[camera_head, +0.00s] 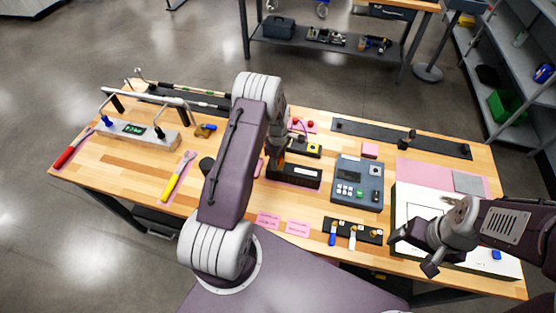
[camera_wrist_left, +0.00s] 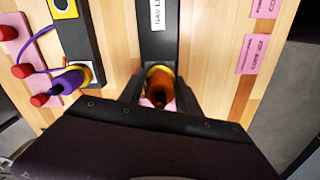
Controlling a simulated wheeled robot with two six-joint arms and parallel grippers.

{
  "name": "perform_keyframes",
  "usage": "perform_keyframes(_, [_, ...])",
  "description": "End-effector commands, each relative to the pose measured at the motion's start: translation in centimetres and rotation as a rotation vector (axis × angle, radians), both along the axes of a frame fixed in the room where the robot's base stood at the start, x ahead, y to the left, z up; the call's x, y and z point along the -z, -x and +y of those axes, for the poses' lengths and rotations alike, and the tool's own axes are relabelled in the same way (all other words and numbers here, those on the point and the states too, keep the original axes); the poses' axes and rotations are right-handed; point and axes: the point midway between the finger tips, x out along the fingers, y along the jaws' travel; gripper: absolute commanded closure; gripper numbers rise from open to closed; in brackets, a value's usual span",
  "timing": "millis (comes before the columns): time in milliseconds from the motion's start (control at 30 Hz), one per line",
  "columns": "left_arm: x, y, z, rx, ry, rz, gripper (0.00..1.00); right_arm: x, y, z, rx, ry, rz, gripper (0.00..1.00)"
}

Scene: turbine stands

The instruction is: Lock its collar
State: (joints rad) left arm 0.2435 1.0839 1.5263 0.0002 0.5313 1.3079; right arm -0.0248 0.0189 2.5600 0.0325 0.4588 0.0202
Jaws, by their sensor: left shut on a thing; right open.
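My left gripper (camera_wrist_left: 160,95) is shut on an orange-brown round part (camera_wrist_left: 160,85) with a yellow ring, at the end of a black block (camera_wrist_left: 157,35) with a white label. I cannot tell whether this part is the collar. In the head view the left gripper (camera_head: 278,152) reaches down at the left end of the black block (camera_head: 296,177), partly hidden by my arm. A purple-cabled plug (camera_wrist_left: 70,80) sits at another black block beside it. My right gripper (camera_head: 412,250) is open and empty over the white board's left edge.
A grey-blue keypad box (camera_head: 358,184) stands right of the black block. A black rack with several coloured-handled keys (camera_head: 352,232) lies in front of it. Pink labels (camera_head: 283,223) lie near the front edge. A grey stand (camera_head: 137,133) is at left.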

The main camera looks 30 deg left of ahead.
Motion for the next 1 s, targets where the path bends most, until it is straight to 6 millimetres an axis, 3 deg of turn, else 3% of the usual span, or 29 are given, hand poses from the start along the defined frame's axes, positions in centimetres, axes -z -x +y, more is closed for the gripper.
perform_keyframes(367, [0.2, -0.1, 0.0, 0.143, -0.001, -0.001, 1.00, 1.3, 0.0, 0.0, 0.000, 0.000, 0.000, 0.20])
perform_keyframes(1000, [0.1, -0.1, 0.0, 0.739, -0.001, -0.001, 1.00, 4.4, 0.0, 0.0, 0.000, 0.000, 0.000, 0.20])
